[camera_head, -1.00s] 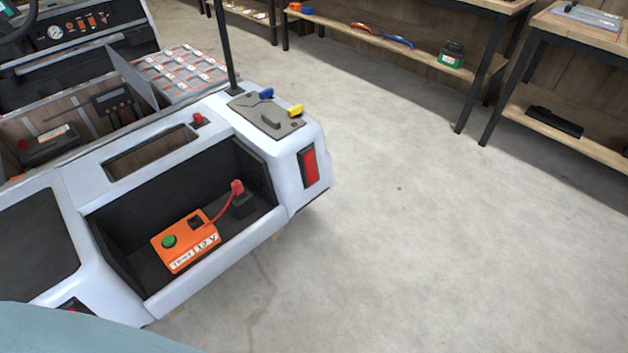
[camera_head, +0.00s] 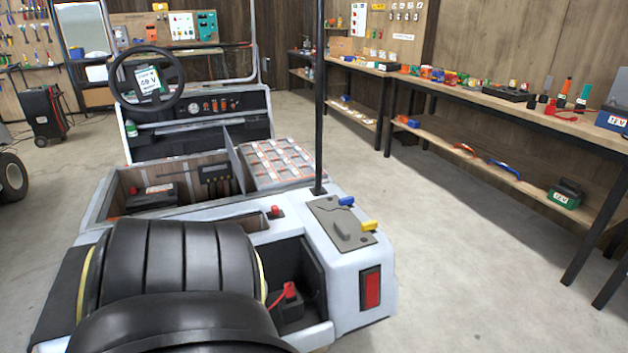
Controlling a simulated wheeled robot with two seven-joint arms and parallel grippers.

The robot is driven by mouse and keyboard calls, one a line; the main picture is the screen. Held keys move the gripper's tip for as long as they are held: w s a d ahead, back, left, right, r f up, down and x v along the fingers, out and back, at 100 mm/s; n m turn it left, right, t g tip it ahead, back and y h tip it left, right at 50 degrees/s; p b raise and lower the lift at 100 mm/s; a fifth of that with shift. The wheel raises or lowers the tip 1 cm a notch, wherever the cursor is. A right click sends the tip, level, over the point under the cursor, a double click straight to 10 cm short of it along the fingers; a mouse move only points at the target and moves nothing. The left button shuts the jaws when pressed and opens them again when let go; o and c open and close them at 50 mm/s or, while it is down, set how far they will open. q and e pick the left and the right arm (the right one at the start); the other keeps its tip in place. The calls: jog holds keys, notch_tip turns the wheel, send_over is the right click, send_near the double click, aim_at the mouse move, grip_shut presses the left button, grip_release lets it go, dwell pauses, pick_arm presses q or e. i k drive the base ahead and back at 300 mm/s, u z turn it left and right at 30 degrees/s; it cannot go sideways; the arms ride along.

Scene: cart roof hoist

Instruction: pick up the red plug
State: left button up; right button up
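A red plug (camera_head: 289,289) sits on a small black block (camera_head: 291,309) in the rear bay of the white cart (camera_head: 343,259). A short red cable comes off its left side. The lower left of the bay, where the cable leads, is hidden behind a large dark ribbed shape in the foreground. Neither of my grippers shows in this view.
A red knob (camera_head: 275,211) stands on the cart deck above the bay. A grey plate with a blue lever (camera_head: 346,201) and a yellow lever (camera_head: 369,225) lies right of it. A black post (camera_head: 320,100) rises there. Floor (camera_head: 455,275) to the right is clear.

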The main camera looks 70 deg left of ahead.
aim_at(290, 292)
jog(key=i, duration=1.1)
jog(key=u, duration=2.2)
